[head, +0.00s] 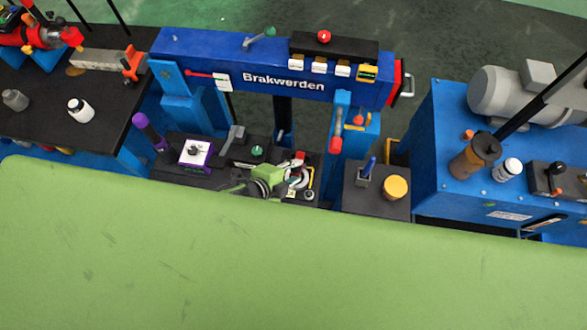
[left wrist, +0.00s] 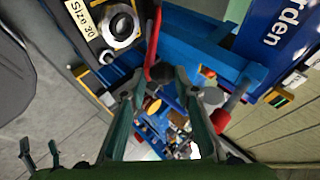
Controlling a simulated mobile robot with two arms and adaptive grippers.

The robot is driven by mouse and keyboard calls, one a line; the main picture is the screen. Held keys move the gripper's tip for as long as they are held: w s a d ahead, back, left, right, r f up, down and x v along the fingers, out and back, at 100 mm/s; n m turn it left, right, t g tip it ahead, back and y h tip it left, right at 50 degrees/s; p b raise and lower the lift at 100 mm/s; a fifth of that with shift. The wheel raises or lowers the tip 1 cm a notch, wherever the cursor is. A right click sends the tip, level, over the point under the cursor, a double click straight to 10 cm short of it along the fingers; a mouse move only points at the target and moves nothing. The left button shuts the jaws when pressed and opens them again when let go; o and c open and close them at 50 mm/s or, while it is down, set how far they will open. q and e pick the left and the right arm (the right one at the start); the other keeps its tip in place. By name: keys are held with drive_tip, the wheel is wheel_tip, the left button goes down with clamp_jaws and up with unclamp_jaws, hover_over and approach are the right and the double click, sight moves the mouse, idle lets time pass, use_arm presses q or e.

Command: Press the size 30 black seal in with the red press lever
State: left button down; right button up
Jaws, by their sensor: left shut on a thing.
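The red press lever (left wrist: 154,42) runs down from the top edge in the left wrist view, and its lower end lies between my fingertips. My left gripper (left wrist: 160,76) is shut on this lever; it also shows in the head view (head: 287,172), coming over the dark bench. Beside the lever is the dark press station (left wrist: 98,42) with a "Size 30" label (left wrist: 81,18) and a round metal ring (left wrist: 120,28) with a dark centre. I cannot tell the black seal apart inside the ring. My right gripper is in neither view.
The blue Brakwerden crane beam (head: 230,65) crosses behind the bench. A blue cabinet (head: 440,140) is farther right.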

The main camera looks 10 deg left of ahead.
use_arm(q)
drive_tip(key=shift+s+f, duration=0.2)
drive_tip(key=shift+f, duration=0.05)
drive_tip(key=c, duration=1.8)
unclamp_jaws()
drive_tip(key=shift+o, duration=0.2)
drive_tip(key=shift+w+r, duration=0.1)
drive_tip(key=shift+w, duration=0.1)
drive_tip(key=v, duration=1.2)
